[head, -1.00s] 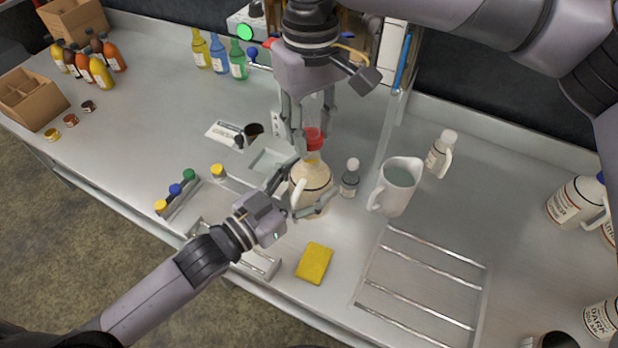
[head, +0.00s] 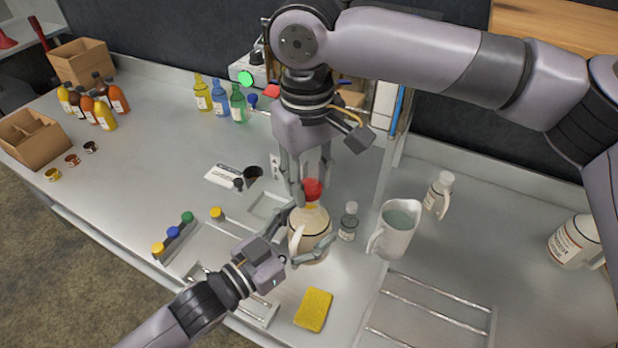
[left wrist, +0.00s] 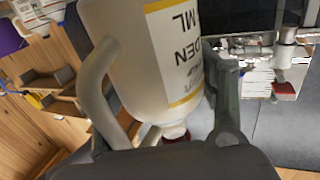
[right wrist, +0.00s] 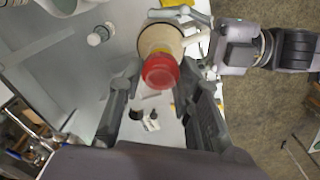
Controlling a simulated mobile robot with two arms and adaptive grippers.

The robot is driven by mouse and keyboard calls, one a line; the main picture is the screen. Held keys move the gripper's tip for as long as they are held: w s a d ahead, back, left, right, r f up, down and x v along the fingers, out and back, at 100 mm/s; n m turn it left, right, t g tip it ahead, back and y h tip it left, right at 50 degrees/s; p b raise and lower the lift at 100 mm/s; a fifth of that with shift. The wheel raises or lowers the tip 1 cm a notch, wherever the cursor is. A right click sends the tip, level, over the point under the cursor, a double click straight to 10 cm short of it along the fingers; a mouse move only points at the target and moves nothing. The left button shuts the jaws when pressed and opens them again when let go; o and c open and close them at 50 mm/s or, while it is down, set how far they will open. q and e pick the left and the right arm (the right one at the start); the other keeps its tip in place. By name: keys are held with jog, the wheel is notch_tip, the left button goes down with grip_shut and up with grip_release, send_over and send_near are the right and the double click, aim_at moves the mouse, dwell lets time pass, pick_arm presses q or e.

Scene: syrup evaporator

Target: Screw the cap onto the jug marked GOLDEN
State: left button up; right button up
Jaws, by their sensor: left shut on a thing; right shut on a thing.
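The cream jug (head: 309,232) stands upright on the steel bench; its label in the left wrist view (left wrist: 178,50) reads "...DEN" and "ML". My left gripper (head: 300,246) is shut around the jug's body from the near left side. A red cap (head: 313,188) is at the top of the jug's neck; it also shows in the right wrist view (right wrist: 160,71). My right gripper (head: 310,194) points down from above, its fingers shut on the cap's sides. The cap looks in line with the neck; whether its threads are engaged is hidden.
A small grey-capped bottle (head: 348,224) and a white pitcher (head: 398,226) stand close right of the jug. A yellow sponge (head: 313,309) lies in front. A wire rack (head: 430,312) is at right. Colored bottles (head: 220,100) stand at the back.

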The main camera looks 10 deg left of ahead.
aim_at(306, 234)
jog(key=shift+f, duration=0.85)
jog(key=shift+f, duration=0.55)
jog(key=m, duration=0.5)
jog(key=shift+m, duration=0.3)
jog(key=m, duration=1.2)
jog(key=shift+m, duration=0.3)
jog(key=m, duration=0.4)
jog(key=shift+m, duration=0.3)
jog(key=shift+a, duration=0.1)
